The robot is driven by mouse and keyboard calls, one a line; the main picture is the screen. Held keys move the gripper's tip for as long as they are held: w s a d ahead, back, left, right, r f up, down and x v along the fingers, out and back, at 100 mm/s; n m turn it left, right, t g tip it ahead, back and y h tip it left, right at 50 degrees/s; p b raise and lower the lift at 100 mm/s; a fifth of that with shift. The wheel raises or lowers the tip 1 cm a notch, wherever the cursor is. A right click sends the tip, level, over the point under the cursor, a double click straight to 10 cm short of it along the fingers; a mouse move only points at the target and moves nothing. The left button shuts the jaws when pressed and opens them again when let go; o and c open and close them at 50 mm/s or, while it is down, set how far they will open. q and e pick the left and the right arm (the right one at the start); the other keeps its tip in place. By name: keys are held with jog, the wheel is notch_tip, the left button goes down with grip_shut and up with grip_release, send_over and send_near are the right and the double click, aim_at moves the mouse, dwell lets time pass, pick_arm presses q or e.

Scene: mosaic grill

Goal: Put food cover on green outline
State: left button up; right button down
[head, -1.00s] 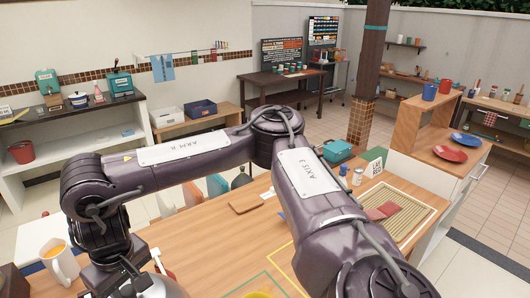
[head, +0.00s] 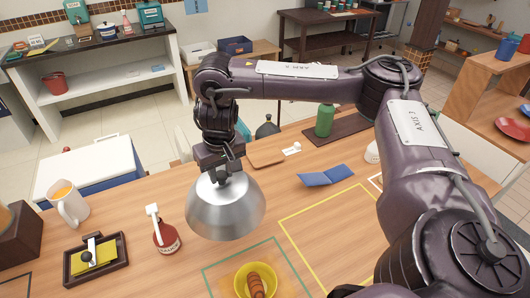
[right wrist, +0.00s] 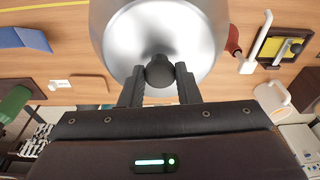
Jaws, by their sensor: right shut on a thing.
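The food cover (head: 226,208) is a shiny silver dome with a dark knob on top. My right gripper (head: 222,174) is shut on that knob and holds the dome upright, apparently above the table. In the right wrist view the two fingers (right wrist: 160,82) close around the knob of the dome (right wrist: 160,30). The green outline (head: 281,245) is on the wooden table, below and right of the dome, and its lower part runs out of the picture. A yellow bowl (head: 241,284) with a brown sausage-like food (head: 256,286) sits inside the outline. My left gripper is not seen.
A red bottle (head: 166,238), a dark tray with a yellow item (head: 70,262) and a white mug (head: 68,203) stand left of the dome. A yellow outline (head: 297,240) lies right of the green one. A blue folded card (head: 326,176) and green bottle (head: 324,120) stand behind.

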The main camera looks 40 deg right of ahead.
jog(key=shift+m, duration=0.5)
jog(key=d, duration=0.3)
jog(key=w+d+f, duration=0.1)
jog(key=d, duration=0.1)
jog(key=shift+d+f, duration=0.1)
jog(key=shift+d, duration=0.1)
jog(key=shift+d+f+b, duration=0.45)
jog(key=shift+f, duration=0.4)
notch_tip(320, 180, down, 18)
jog(key=b, duration=0.9)
jog(key=shift+w+a, duration=0.15)
jog(key=shift+a, duration=0.1)
jog(key=c, duration=1.1)
grip_release()
jog(key=shift+f, duration=0.1)
